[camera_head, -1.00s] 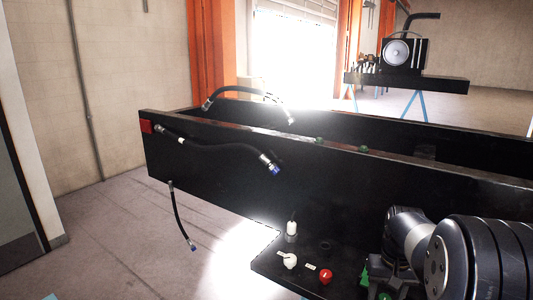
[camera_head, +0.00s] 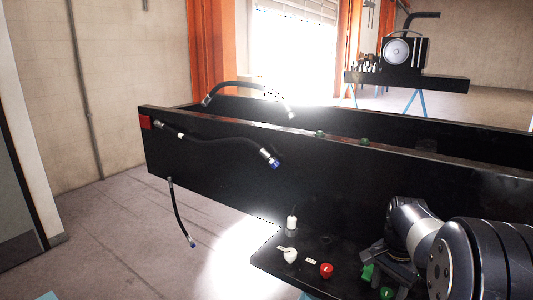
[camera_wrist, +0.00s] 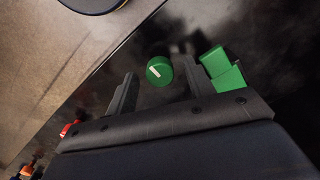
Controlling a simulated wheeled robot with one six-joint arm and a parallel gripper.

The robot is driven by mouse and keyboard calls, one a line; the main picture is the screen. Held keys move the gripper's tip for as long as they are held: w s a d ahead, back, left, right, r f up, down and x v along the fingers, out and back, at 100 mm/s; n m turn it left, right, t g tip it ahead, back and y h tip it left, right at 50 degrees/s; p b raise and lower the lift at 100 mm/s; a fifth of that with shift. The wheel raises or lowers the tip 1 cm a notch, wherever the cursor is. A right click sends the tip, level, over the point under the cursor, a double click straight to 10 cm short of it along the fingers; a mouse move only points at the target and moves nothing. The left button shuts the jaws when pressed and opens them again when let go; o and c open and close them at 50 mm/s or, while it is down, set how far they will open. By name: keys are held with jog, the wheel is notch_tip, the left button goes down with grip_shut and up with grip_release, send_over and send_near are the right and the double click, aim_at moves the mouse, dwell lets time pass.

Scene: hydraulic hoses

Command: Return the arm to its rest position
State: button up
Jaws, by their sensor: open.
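My arm (camera_head: 430,240) reaches in from the lower right in the head view, low over a black shelf (camera_head: 275,258). In the wrist view my gripper (camera_wrist: 159,66) is open, its two dark fingers spread apart. A round green knob (camera_wrist: 159,71) with a white mark shows between the fingertips; I cannot tell whether it touches them. A green block (camera_wrist: 222,69) lies just right of the right finger.
A long black frame (camera_head: 210,155) stands behind the shelf, carrying black hoses (camera_head: 225,142). Another hose (camera_head: 178,215) hangs at its left. A red knob (camera_head: 326,270), a white knob (camera_head: 290,255) and a white-capped fitting (camera_head: 292,222) are on the shelf. Floor (camera_head: 110,240) at left is open.

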jog(key=shift+m, duration=0.4)
jog(key=shift+r, duration=1.2)
jog(key=shift+r, duration=0.1)
